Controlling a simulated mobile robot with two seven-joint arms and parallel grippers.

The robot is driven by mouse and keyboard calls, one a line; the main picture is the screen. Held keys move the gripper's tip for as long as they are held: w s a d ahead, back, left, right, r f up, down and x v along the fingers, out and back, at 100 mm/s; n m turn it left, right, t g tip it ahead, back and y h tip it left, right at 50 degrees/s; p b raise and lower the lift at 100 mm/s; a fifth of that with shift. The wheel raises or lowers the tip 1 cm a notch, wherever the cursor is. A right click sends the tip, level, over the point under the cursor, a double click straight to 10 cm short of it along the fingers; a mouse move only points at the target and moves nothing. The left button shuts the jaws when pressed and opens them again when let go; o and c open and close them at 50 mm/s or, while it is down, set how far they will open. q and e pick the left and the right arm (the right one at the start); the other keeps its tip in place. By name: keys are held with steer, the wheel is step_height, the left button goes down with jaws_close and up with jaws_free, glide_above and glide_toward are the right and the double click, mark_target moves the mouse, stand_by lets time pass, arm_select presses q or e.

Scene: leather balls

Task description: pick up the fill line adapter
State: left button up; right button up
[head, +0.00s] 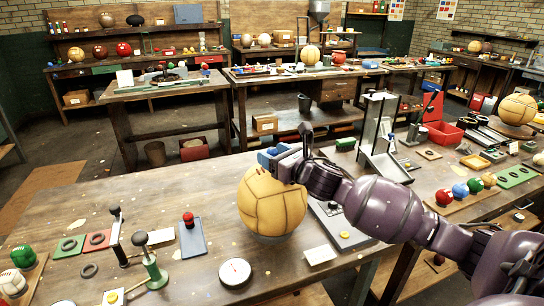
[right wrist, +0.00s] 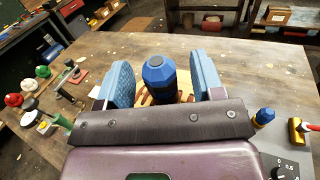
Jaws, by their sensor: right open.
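The fill line adapter (right wrist: 158,76), seen in the right wrist view, looks like a faceted blue cap on a dark body. It stands between the two blue fingers of my right gripper (right wrist: 161,62), with a gap on each side. The gripper is open and holds nothing. In the head view my right gripper (head: 280,156) is at the top of a large tan leather ball (head: 272,203) on the wooden bench. There I cannot tell the adapter from the blue fingers. The ball shows only in part behind the adapter in the wrist view. My left gripper is not in view.
On the bench (head: 95,210), a round white dial (head: 235,271) and a green-based lever tool (head: 153,272) stand left of the ball. A blue pad with a red knob (head: 190,232) lies nearby. A white-framed stand (head: 383,150) is behind my right arm.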

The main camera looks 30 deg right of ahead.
mark_target(273, 148)
steer(key=shift+w, duration=0.3)
steer(key=c, duration=1)
steer(key=shift+o, duration=0.2)
steer(key=shift+r, duration=0.1)
step_height(273, 148, up, 19)
steer(key=shift+p, duration=0.3)
